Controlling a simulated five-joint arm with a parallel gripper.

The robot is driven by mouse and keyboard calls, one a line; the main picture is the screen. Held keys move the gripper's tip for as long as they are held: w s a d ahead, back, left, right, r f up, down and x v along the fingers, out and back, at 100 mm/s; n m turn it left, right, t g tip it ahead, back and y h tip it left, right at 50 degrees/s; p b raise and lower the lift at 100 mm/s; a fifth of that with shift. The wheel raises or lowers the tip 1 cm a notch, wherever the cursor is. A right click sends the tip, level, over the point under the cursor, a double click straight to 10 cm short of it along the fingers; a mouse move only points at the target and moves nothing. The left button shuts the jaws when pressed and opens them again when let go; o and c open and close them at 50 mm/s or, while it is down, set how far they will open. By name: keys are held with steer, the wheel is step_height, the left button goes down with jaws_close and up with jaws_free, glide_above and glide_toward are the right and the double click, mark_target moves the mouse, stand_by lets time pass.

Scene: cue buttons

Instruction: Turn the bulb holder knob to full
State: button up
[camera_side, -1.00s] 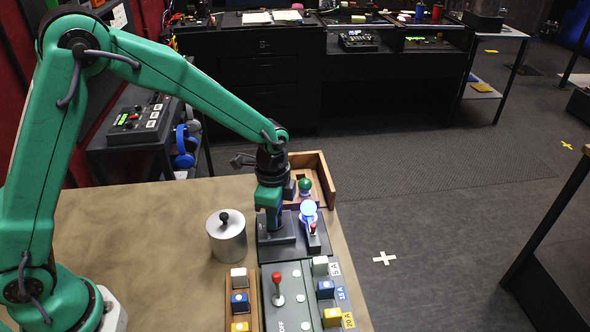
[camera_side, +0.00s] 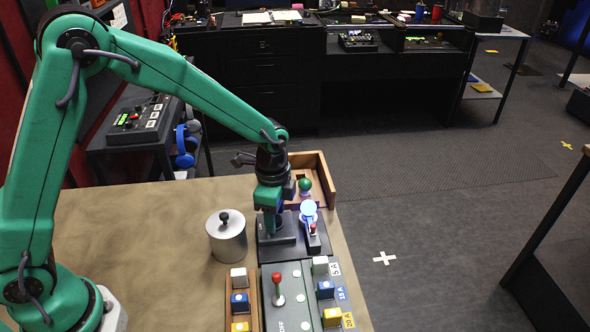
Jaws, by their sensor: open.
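The bulb holder (camera_side: 291,252) is a dark base near the table's right edge. A round bulb (camera_side: 308,208) on it glows pale blue-white. A small red-tipped lever (camera_side: 313,229) stands on a dark block in front of the bulb. My gripper (camera_side: 276,232) points down over the left part of the holder, just left of the bulb. Its fingers are open. The knob cannot be made out; the gripper may cover it, and I cannot tell whether the fingers touch it.
A wooden tray (camera_side: 325,178) with a green ball-shaped bulb (camera_side: 305,186) stands behind. A metal canister (camera_side: 227,238) stands left of my gripper. In front are a grey panel with a red-knobbed lever (camera_side: 277,282) and several coloured blocks. The table's left part is clear.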

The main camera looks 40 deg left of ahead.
step_height(320, 180, up, 8)
steer(key=shift+f, duration=0.25)
steer(key=shift+r, duration=0.15)
stand_by(0.4)
steer(key=s+a+r+n+t, duration=0.3)
steer(key=s+a+r+n, duration=0.4)
steer(key=r, duration=0.3)
steer(key=s+a+r+n+t, duration=0.1)
steer(key=s+a+n, duration=0.1)
steer(key=s, duration=0.4)
steer(key=s+a+r+n+t, duration=0.1)
steer(key=s+a+n, duration=0.2)
steer(key=s, duration=0.4)
steer(key=shift+a+r+n+t, duration=0.2)
steer(key=shift+a+n+t, duration=0.15)
steer(key=shift+n, duration=0.35)
